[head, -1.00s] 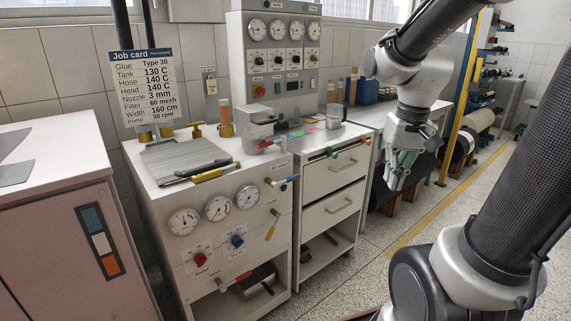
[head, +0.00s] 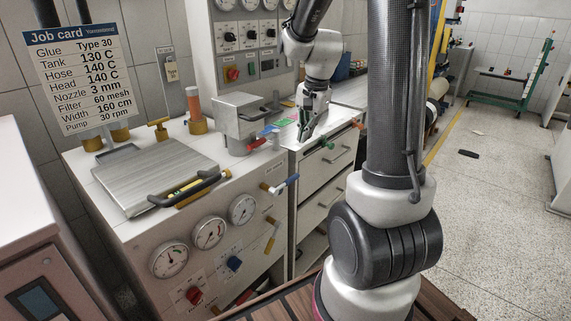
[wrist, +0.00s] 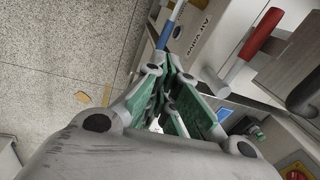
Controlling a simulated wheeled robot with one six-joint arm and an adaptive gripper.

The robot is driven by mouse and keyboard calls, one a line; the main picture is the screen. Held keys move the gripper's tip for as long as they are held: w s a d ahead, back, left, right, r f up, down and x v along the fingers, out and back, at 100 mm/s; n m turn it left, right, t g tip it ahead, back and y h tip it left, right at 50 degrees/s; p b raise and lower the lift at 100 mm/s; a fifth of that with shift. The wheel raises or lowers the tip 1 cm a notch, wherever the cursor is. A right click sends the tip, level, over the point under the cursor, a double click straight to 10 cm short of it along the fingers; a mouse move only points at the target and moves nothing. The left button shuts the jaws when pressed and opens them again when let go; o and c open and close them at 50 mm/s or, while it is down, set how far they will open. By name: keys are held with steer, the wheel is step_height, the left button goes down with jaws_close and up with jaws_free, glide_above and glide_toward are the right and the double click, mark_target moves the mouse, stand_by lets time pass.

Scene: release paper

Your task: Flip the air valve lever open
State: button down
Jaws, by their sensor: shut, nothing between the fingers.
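The air valve lever (head: 290,182) has a blue handle and sticks out from the upper right of the machine's front. In the wrist view its blue handle (wrist: 172,24) lies just beyond my fingertips, beside a label (wrist: 201,34) reading "Air valve". My gripper (head: 303,137) is shut and empty, with green finger pads, pointing down near the machine's right edge. It shows above the lever in the head view. In the wrist view the fingertips (wrist: 168,62) come close to the handle; I cannot tell whether they touch it.
A red-handled lever (wrist: 256,40) stands near the air valve lever; a yellow-handled one (head: 272,235) is lower on the front. A lid with a black handle (head: 190,188) covers the machine top. A white drawer cabinet (head: 325,170) stands to the right.

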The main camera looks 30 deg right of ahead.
mark_target(297, 175)
steer(key=shift+w+m, duration=0.2)
steer(key=shift+m, duration=0.5)
steer(key=f, duration=0.4)
steer(key=w+f, duration=0.1)
steer(key=f, duration=0.4)
steer(key=w+a+f, duration=0.1)
steer(key=f, duration=0.3)
steer(key=shift+w+f, duration=0.25)
steer(key=shift+f, duration=0.1)
steer(key=shift+w+d+f, duration=0.1)
steer(key=shift+d+f, duration=0.05)
